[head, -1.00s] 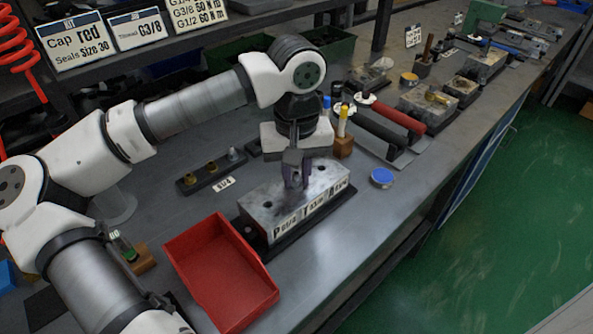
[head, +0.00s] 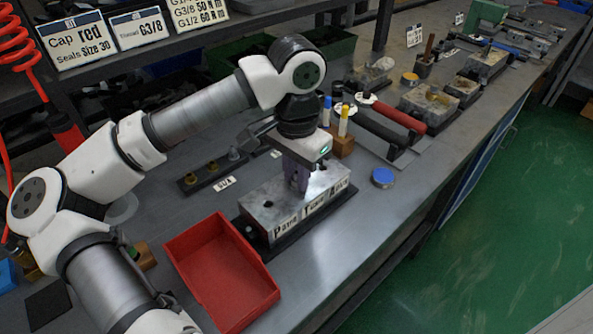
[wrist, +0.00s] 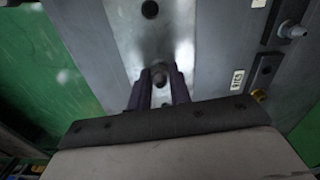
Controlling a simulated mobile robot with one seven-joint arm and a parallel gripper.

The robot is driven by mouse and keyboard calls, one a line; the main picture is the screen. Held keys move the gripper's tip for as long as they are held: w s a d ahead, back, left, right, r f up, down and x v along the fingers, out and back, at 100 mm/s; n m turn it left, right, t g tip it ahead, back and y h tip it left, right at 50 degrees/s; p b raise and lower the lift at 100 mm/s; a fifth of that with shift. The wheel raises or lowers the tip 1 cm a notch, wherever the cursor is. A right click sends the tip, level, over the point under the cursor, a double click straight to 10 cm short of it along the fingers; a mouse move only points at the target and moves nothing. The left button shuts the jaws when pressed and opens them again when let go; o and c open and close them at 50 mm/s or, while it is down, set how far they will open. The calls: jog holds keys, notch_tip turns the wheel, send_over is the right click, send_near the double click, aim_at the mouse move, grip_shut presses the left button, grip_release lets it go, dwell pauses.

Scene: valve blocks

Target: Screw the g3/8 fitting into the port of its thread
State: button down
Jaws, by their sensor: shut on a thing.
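The steel valve block (head: 270,220) stands on a dark base on the bench, with port labels along its front face. My gripper (head: 298,188) points down at the middle of the block's top. In the wrist view its two purple fingers (wrist: 159,82) are shut on a small grey round fitting (wrist: 159,76), right at the block surface. The fingers hide the middle port, so I cannot tell how deep the fitting sits. An open port (head: 268,203) shows on the left of the top; it also appears dark in the wrist view (wrist: 150,9).
A dark rack (head: 203,184) with brass fittings and a grey one stands behind left. A red tray (head: 222,272) lies in front left. A blue-lidded tin (head: 382,178) sits to the right. A wooden pen block (head: 342,145) and red- and black-handled tools stand behind right.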

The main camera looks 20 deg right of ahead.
jog(key=c, duration=1.2)
grip_release()
notch_tip(320, 180, up, 14)
